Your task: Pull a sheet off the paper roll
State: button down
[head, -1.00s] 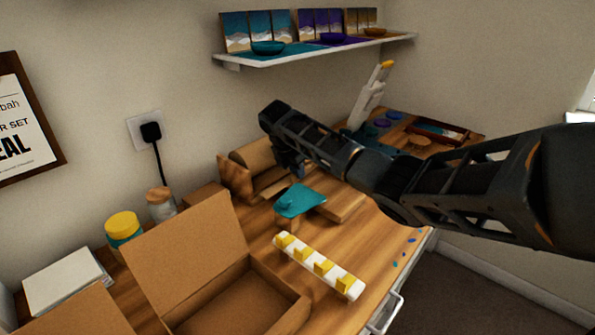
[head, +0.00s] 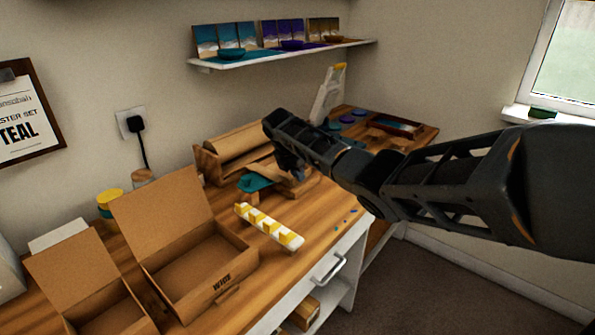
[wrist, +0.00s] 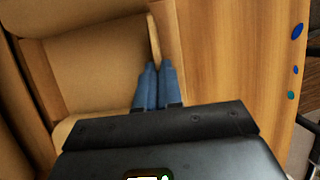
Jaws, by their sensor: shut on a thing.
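The brown paper roll (head: 228,143) lies in a wooden holder on the bench, near the wall. A tan paper sheet (head: 250,157) stretches from it towards my gripper (head: 298,173). In the wrist view, the sheet (wrist: 95,65) spreads to the left, and its free edge reaches the blue fingertips of my gripper (wrist: 157,82). The fingers are close together and shut on the sheet's edge. The sheet appears still joined to the roll. My arm hides part of the area behind the gripper in the head view.
A teal piece (head: 254,183) lies just in front of the roll. A white strip with yellow blocks (head: 268,226) and an open cardboard box (head: 200,270) stand nearer. Blue spots (head: 346,217) mark the bench near its front edge.

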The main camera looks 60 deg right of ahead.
jog(key=shift+s+a+f, duration=0.2)
jog(key=shift+s+f, duration=0.2)
jog(key=shift+s, duration=0.15)
jog(key=c, duration=1.3)
grip_release()
jog(key=v, duration=0.8)
jog(key=shift+w+d+r, duration=0.1)
jog(key=shift+r, duration=0.15)
